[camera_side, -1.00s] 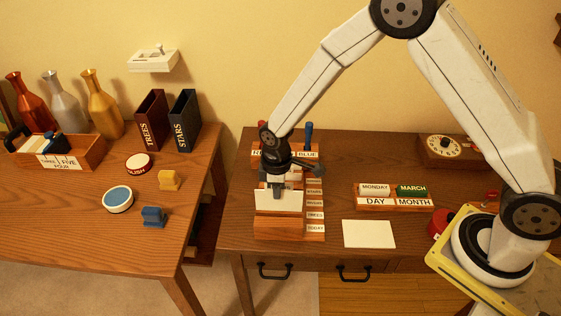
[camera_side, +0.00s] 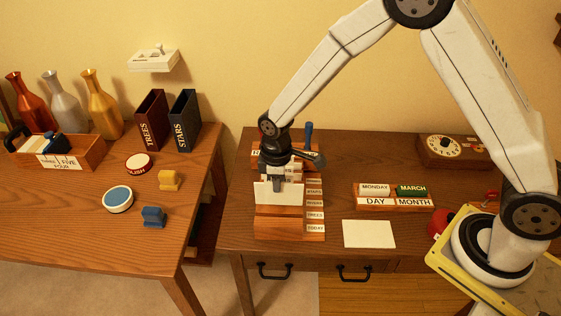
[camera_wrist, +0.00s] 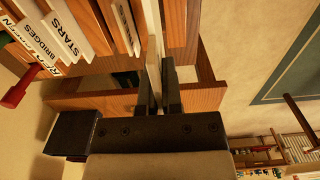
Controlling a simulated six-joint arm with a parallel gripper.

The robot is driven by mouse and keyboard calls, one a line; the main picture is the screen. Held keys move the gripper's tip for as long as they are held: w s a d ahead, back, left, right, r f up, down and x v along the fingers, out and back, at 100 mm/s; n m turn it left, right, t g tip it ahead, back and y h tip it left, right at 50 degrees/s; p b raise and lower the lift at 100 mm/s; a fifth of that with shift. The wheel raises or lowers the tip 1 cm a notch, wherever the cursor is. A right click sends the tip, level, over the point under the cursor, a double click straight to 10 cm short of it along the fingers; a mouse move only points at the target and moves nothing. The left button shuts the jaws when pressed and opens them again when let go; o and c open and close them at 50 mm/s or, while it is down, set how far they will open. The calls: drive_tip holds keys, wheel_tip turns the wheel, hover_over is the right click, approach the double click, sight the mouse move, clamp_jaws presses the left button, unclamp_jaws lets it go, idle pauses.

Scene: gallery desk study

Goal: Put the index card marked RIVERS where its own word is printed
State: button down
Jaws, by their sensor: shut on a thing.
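My gripper (camera_side: 278,183) is shut on a white index card (camera_side: 268,194) above the wooden card rack (camera_side: 290,236). The card's face shows blank in the side view, so its word cannot be read. In the wrist view, my fingers (camera_wrist: 160,92) pinch the card (camera_wrist: 154,50), seen nearly edge-on between the rack's wooden parts. Whether it touches the rack is unclear. Printed tabs run down the rack's right side; STARS (camera_side: 314,192), one that seems to read RIVERS (camera_side: 314,203), TREES (camera_side: 315,215) and TODAY (camera_side: 315,228) show. My gripper hides the rack's back part.
A blank white sheet (camera_side: 369,234) lies right of the rack. A DAY and MONTH block holder (camera_side: 394,204) stands behind it. A dial box (camera_side: 455,152) is at the back right. Blue-handled (camera_side: 308,133) and red-handled (camera_wrist: 20,88) objects stand near the rack's back.

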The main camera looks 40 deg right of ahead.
drive_tip(key=shift+r, duration=2.65)
drive_tip(key=w+d, duration=0.6)
drive_tip(key=d, duration=0.1)
drive_tip(key=shift+w+a+f, duration=0.1)
drive_tip(key=shift+a+f, duration=0.05)
drive_tip(key=shift+f, duration=3.65)
drive_tip(key=shift+w+a+f, duration=0.1)
drive_tip(key=shift+a+f, duration=0.05)
drive_tip(key=shift+f, duration=3.6)
drive_tip(key=shift+f, duration=0.15)
drive_tip(key=c, duration=0.8)
unclamp_jaws()
